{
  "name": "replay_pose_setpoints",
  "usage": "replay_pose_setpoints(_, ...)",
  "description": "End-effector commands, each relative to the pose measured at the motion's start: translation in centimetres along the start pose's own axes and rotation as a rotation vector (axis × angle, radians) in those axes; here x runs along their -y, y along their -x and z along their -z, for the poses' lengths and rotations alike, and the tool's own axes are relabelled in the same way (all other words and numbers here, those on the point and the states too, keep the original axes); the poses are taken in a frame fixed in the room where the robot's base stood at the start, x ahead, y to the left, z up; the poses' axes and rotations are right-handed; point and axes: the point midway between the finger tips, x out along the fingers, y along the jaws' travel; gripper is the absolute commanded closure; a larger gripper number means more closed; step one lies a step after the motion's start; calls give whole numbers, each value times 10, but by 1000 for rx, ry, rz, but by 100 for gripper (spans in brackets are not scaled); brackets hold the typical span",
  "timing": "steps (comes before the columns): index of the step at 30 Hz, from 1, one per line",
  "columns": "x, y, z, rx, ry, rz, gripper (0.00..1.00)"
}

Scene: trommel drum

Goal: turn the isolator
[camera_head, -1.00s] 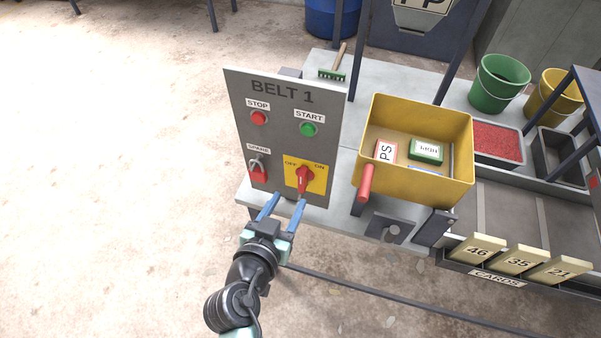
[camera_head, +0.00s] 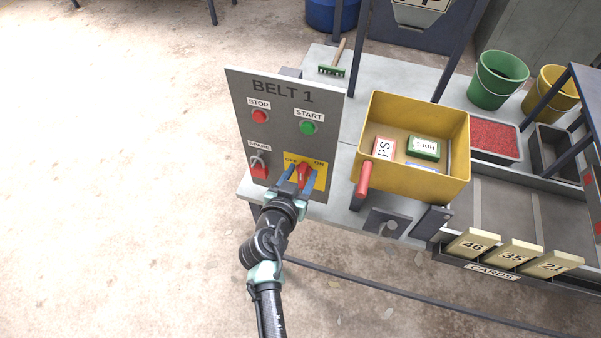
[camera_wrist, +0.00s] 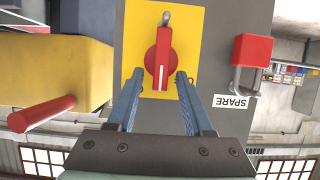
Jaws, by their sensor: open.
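The isolator is a red rotary knob (camera_head: 303,176) on a yellow plate (camera_head: 321,178) marked OFF and ON, low on the grey BELT 1 panel (camera_head: 285,103). In the wrist view the knob (camera_wrist: 158,60) has a white line on its handle, which lies along the picture's vertical. In the wrist view the fingers (camera_wrist: 159,74) lie on either side of the knob's handle, with gaps visible.
A red padlock (camera_head: 259,170) hangs under the SPARE label, left of the knob. STOP (camera_head: 260,116) and START (camera_head: 308,128) buttons sit above. A yellow bin (camera_head: 418,181) with a red handle (camera_head: 364,180) stands close on the right. Open floor lies left.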

Motion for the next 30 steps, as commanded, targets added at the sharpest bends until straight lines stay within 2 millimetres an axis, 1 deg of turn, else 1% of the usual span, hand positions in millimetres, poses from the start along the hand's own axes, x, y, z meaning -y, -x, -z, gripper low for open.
replay_pose_setpoints(2, 0, 0, 0, 0, 0, 0, 49)
replay_pose_setpoints(3, 0, 0, 0, 0, 0, 0, 56)
replay_pose_setpoints(5, 0, 0, 0, 0, 0, 0, 67)
replay_pose_setpoints(9, 0, 0, 0, 0, 0, 0, 92)
replay_pose_setpoints(10, 0, 0, 0, 0, 0, 0, 97)
replay_pose_setpoints(11, 0, 0, 0, 0, 0, 0, 100)
replay_pose_setpoints(22, 1, 0, -1, 0, 10, -4, 100)
replay_pose_setpoints(30, 5, -1, -4, -1, 109, -43, 100)
